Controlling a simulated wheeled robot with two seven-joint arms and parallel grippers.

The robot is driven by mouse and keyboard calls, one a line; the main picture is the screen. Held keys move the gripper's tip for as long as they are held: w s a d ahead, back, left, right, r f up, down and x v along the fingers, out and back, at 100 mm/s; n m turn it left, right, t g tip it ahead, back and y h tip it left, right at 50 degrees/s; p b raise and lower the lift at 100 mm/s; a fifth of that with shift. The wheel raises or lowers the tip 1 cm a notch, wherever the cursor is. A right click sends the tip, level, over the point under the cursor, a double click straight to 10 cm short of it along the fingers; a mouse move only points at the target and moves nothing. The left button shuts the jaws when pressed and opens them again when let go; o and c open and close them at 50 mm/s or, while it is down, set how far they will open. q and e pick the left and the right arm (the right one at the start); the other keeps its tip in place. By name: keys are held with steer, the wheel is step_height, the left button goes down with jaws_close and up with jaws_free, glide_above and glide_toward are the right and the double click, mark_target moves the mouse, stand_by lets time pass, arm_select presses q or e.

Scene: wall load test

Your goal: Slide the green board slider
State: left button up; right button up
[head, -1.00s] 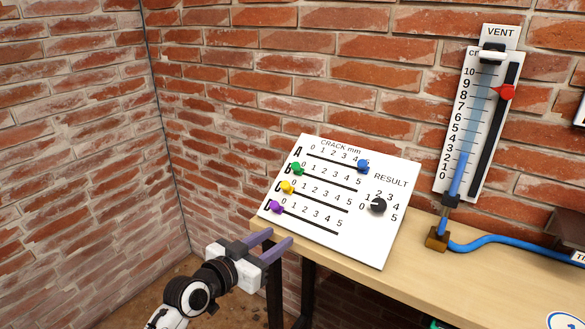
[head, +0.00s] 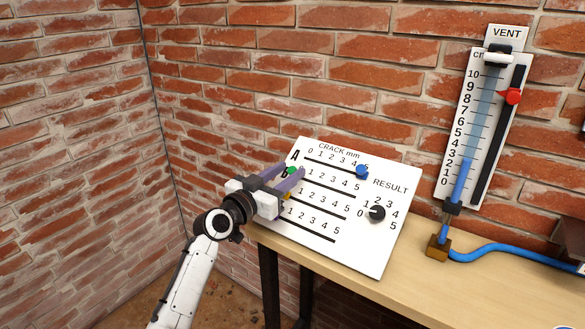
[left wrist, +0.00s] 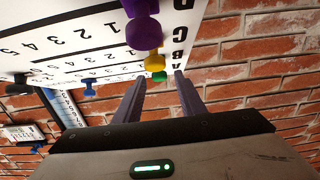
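The white sloped board (head: 366,239) on the table has rows A to D with slots and numbers. The green slider (head: 292,170) is at the left end of row B, near 0. It also shows in the left wrist view (left wrist: 159,76). My left gripper (head: 290,172) is open at the board's left edge, its fingers on either side of the green slider. I cannot tell whether they touch it. The yellow slider (left wrist: 154,58) and purple slider (left wrist: 144,31) show in the left wrist view; in the head view the gripper mostly hides them. My right gripper is not in view.
The blue slider (head: 362,171) is at the right end of row A. A black RESULT dial (head: 377,213) is on the board's right. A vent gauge (head: 480,130) with a red pointer (head: 512,96) stands behind a blue hose (head: 510,243).

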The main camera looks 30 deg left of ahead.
arm_select(q)
steer(key=shift+w+d, duration=0.15)
steer(key=shift+w, duration=1.15)
